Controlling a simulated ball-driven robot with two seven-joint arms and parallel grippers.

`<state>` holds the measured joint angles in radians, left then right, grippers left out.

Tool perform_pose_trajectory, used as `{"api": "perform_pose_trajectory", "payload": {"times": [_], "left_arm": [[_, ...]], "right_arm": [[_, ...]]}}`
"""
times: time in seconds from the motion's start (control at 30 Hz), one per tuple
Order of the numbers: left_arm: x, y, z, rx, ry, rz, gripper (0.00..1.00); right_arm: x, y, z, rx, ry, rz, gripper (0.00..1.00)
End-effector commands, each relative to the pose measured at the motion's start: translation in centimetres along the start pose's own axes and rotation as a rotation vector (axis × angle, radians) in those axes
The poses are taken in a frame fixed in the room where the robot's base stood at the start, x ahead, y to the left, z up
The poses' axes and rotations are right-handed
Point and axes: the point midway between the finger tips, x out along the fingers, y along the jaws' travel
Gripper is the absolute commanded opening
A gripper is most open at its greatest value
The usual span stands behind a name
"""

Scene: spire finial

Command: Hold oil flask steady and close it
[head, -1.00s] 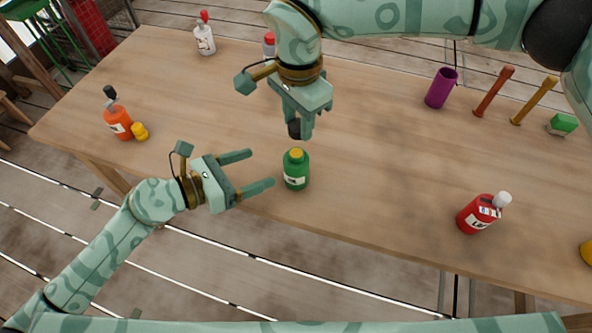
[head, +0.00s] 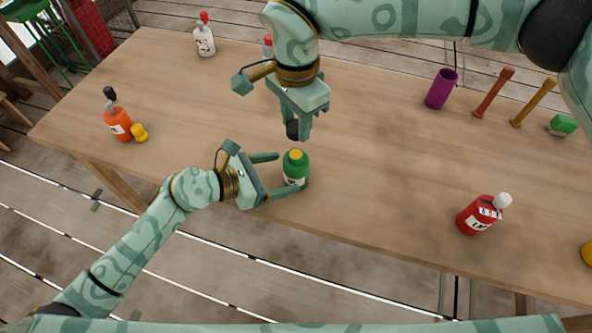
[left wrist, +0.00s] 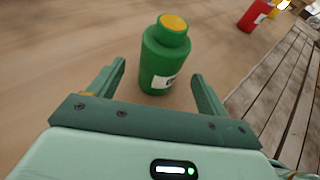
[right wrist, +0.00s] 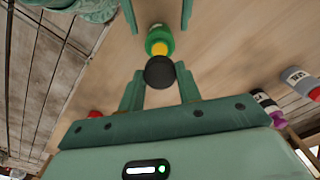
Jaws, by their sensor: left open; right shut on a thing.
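The green oil flask (head: 295,168) stands upright near the table's front edge, with a white label and a yellow top. My left gripper (head: 288,172) is open, its fingers on either side of the flask; in the left wrist view the flask (left wrist: 165,60) stands between the fingertips, with gaps visible. My right gripper (head: 299,134) is above and slightly behind the flask, pointing down, shut on a dark cap (head: 292,129). In the right wrist view this cap (right wrist: 160,72) is between the fingers, with the flask's yellow top (right wrist: 160,48) beyond it.
An orange bottle (head: 117,124) and yellow piece (head: 139,132) are at left. A white bottle (head: 204,40) stands at back left. A red bottle (head: 478,215), purple cup (head: 440,90) and two sticks (head: 493,92) are at right. The table (head: 380,170) between is clear.

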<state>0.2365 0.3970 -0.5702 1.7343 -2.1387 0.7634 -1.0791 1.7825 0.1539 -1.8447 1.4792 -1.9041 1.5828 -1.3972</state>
Motion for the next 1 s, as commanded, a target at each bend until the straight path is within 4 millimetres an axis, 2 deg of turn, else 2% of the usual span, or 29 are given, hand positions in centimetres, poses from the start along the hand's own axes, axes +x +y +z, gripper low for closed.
{"api": "perform_pose_trajectory", "payload": {"times": [0.1, 0.3, 0.73, 0.97, 1.0], "left_arm": [[2.1, 0.0, 0.1, -0.002, -0.001, -0.001, 0.77], [4.5, 0.0, 0.0, -0.001, -0.001, 0.001, 0.77], [5.2, 0.0, 0.0, -0.001, 0.001, 0.0, 0.77], [5.2, 0.0, 0.0, -0.001, 0.001, 0.0, 0.13], [5.2, 0.0, 0.0, -0.001, 0.001, 0.0, 0.11]], "right_arm": [[0.0, 0.0, 0.0, 0.0, 0.0, 0.0, 0.13], [0.0, 0.0, 0.0, 0.0, 0.0, 0.0, 0.13], [0.0, 0.0, 0.0, 0.0, 0.0, 0.0, 0.13], [0.0, 0.0, 0.0, 0.0, 0.0, 0.0, 0.13], [0.0, 0.0, 0.0, 0.0, 0.0, 0.0, 0.13]]}}
